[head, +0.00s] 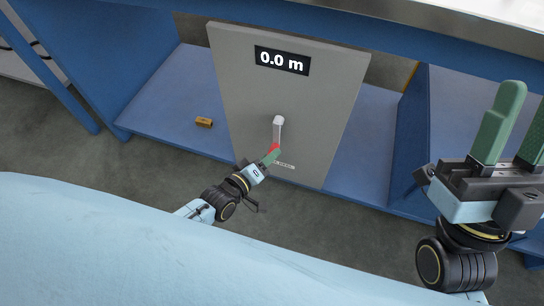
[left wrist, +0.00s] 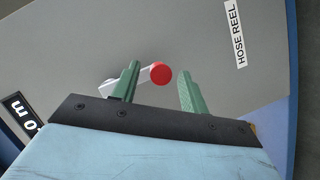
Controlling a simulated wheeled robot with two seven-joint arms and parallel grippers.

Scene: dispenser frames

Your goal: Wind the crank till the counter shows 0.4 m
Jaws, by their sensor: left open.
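The grey hose reel panel (head: 235,75) stands upright, with a black counter (head: 282,60) near its top reading 0.0 m. The pale crank arm (head: 279,130) hangs down from its pivot and ends in a red knob (head: 274,147). My left gripper (head: 271,156) is open at the knob, from below. In the left wrist view, the red knob (left wrist: 160,72) shows between the two green fingertips of my left gripper (left wrist: 158,78), nearer the left finger. I cannot tell whether they touch. My right gripper (head: 515,120) is open and empty, raised at the right.
A "HOSE REEL" label (head: 283,165) is below the knob; it also shows in the left wrist view (left wrist: 236,32). A small brown block (head: 204,122) lies on the blue shelf (head: 165,115) left of the panel. A blue upright (head: 408,125) stands to its right.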

